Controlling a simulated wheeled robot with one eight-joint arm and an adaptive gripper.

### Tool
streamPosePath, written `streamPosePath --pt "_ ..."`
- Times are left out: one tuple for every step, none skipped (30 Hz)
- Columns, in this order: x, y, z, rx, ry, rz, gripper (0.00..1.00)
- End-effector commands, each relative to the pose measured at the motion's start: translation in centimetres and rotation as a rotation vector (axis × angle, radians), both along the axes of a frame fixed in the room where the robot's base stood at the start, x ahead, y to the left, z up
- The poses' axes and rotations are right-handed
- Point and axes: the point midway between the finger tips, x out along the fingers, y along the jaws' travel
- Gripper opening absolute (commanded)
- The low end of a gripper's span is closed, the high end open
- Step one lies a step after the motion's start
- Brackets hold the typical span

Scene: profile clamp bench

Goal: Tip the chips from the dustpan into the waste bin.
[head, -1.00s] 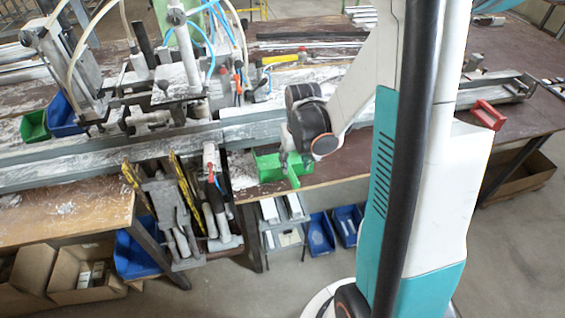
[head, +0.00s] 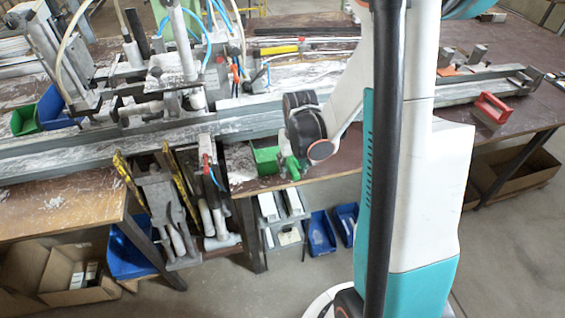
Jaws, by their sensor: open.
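My gripper (head: 291,168), with green fingertips, is low over the front edge of the brown bench in the head view. It is open, and the black wrist joint hides part of it from above. A green container (head: 265,159) sits on the bench just left of the fingertips; I cannot tell whether it is the dustpan or a bin, or whether the fingers touch it. Pale chips or dust (head: 240,162) lie on the bench left of it. I cannot clearly make out the waste bin.
A long metal profile (head: 130,145) with clamps runs along the bench. A red-topped object (head: 492,107) sits at right. Tools hang on a rack (head: 165,205) at the front. Blue bins (head: 320,232) and cardboard boxes (head: 75,275) stand below. Floor is clear in front.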

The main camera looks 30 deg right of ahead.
Motion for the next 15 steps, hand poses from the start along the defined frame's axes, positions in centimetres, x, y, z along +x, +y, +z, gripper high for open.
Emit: streamPosePath --pt "0.08 -0.02 -0.87 0.0 0.0 0.0 0.43" --pt "0.11 -0.03 -1.04 0.0 0.0 0.0 0.43" --pt "0.15 -0.04 -1.22 0.0 0.0 0.0 0.43" --pt "0.16 -0.05 -1.31 0.0 0.0 0.0 0.43" --pt "0.18 -0.05 -1.37 0.0 0.0 0.0 0.43" --pt "0.19 -0.06 -1.41 0.0 0.0 0.0 0.43" --pt "0.19 -0.06 -1.41 0.0 0.0 0.0 0.43" --pt "0.2 -0.06 -1.38 0.0 0.0 0.0 0.43" --pt "0.21 -0.06 -1.35 0.0 0.0 0.0 0.43" --pt "0.2 -0.06 -1.32 0.0 0.0 0.0 0.43" --pt "0.2 -0.06 -1.3 0.0 0.0 0.0 0.43" --pt "0.2 -0.06 -1.29 0.0 0.0 0.0 0.43" --pt "0.2 -0.06 -1.29 0.0 0.0 0.0 0.43" --pt "0.2 -0.06 -1.29 0.0 0.0 0.0 0.43" --pt "0.2 -0.06 -1.29 0.0 0.0 0.0 0.34"
